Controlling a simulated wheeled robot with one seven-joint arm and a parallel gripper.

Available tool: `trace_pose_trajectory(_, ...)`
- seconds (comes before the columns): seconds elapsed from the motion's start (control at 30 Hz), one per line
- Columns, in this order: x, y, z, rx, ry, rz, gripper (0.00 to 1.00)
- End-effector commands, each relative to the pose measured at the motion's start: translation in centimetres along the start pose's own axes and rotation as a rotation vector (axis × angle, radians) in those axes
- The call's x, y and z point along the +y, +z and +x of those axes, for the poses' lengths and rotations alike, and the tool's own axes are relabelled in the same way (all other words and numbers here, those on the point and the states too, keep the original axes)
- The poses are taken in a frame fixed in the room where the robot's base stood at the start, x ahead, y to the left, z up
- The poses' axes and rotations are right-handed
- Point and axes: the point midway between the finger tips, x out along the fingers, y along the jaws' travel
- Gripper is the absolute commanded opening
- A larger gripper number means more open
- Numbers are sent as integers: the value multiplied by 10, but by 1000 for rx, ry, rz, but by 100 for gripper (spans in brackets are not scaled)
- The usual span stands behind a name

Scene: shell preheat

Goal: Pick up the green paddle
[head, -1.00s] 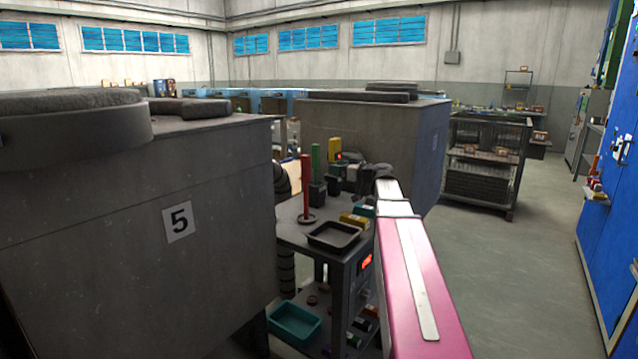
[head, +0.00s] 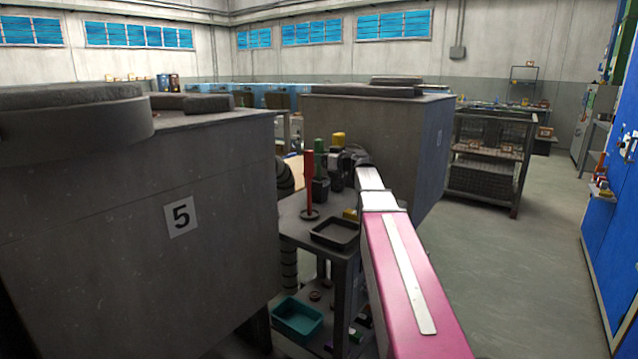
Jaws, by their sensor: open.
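The green paddle (head: 320,147) stands upright in a dark block (head: 320,188) on the small grey cart, just right of a red upright piece (head: 308,178). A yellow-topped piece (head: 338,139) stands just behind it to the right. My gripper (head: 334,158), dark and small in view, is at the end of my pink and white arm, beside the green paddle on its right and at about its height. It is open. The fingertips are hard to make out against the dark blocks, and I cannot tell whether they reach around the paddle.
A black tray (head: 336,233) lies on the cart top, with a yellow block (head: 350,214) behind it. A teal bin (head: 297,319) sits on the lower shelf. A large grey cabinet marked 5 (head: 120,220) stands close on the left. Open floor (head: 500,270) lies to the right.

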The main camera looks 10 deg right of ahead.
Motion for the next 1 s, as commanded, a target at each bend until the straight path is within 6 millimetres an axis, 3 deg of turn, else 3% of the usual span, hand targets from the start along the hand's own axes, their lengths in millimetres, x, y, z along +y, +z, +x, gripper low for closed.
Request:
trace_pose_trajectory(0.1, 1, 0, 12, 0, -1, 0, 60)
trace_pose_trajectory(0.33, 0, 0, 13, 0, 0, 0, 56)
trace_pose_trajectory(0.5, 0, 0, 13, 0, 0, 0, 6)
trace_pose_trajectory(1.0, 0, -9, 13, 1, 0, 0, 6)
